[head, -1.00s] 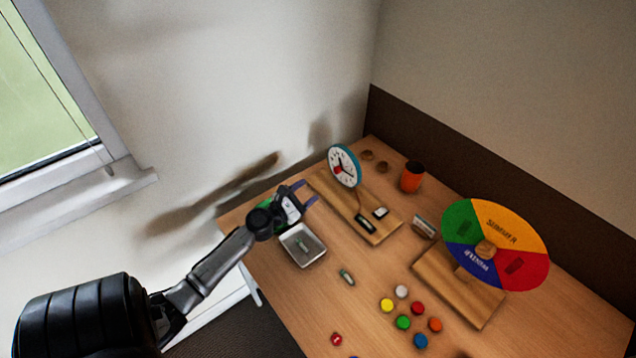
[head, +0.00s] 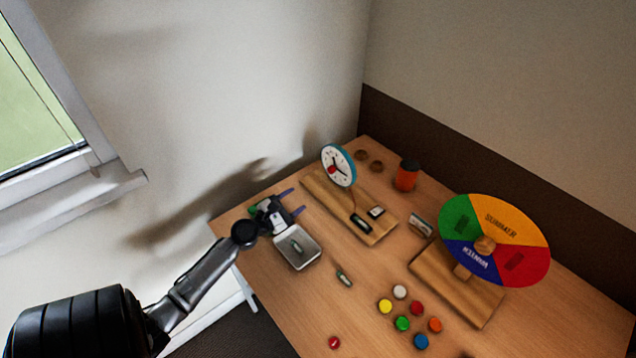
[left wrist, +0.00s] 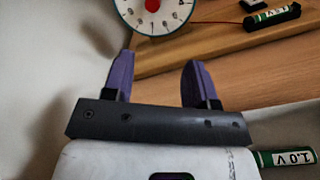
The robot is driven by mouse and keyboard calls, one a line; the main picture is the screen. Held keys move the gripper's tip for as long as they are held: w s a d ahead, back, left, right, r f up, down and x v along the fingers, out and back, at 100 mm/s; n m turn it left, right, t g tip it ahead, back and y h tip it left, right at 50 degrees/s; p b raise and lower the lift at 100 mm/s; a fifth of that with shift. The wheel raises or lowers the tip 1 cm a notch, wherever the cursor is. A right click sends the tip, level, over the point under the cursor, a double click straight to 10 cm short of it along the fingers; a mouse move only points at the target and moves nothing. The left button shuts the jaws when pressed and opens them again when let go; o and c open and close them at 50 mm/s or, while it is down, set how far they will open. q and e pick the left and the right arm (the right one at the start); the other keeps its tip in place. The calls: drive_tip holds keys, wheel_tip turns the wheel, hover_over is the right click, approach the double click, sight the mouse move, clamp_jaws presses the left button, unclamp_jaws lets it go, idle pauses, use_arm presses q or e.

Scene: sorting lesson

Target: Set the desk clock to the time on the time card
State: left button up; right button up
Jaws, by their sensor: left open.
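The desk clock (head: 338,166) has a white face, a blue rim and a red centre. It stands upright on a wooden base (head: 325,198) at the back left of the desk. Its lower face shows at the top of the left wrist view (left wrist: 152,22). No time card is clearly readable. My right gripper is not seen.
A white tray (head: 313,261) holding a cell is beside my left gripper. Another cell (head: 344,278) lies on the desk.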

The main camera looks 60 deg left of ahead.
sight(329, 171)
use_arm(q)
drive_tip(key=shift+d+r+m, duration=0.1)
drive_tip(key=shift+r+m, duration=0.15)
drive_tip(key=shift+m, duration=0.35)
drive_tip(key=shift+n+g+y, duration=0.3)
drive_tip(key=shift+n+y, duration=0.1)
drive_tip(key=shift+n, duration=0.2)
drive_tip(key=b+x, duration=0.1)
drive_tip(key=x, duration=0.3)
drive_tip(key=b+x, duration=0.1)
drive_tip(key=x, duration=0.4)
drive_tip(key=r+b+x, duration=0.1)
drive_tip(key=x, duration=0.4)
drive_tip(key=c, duration=0.9)
drive_tip(key=shift+m, duration=0.4)
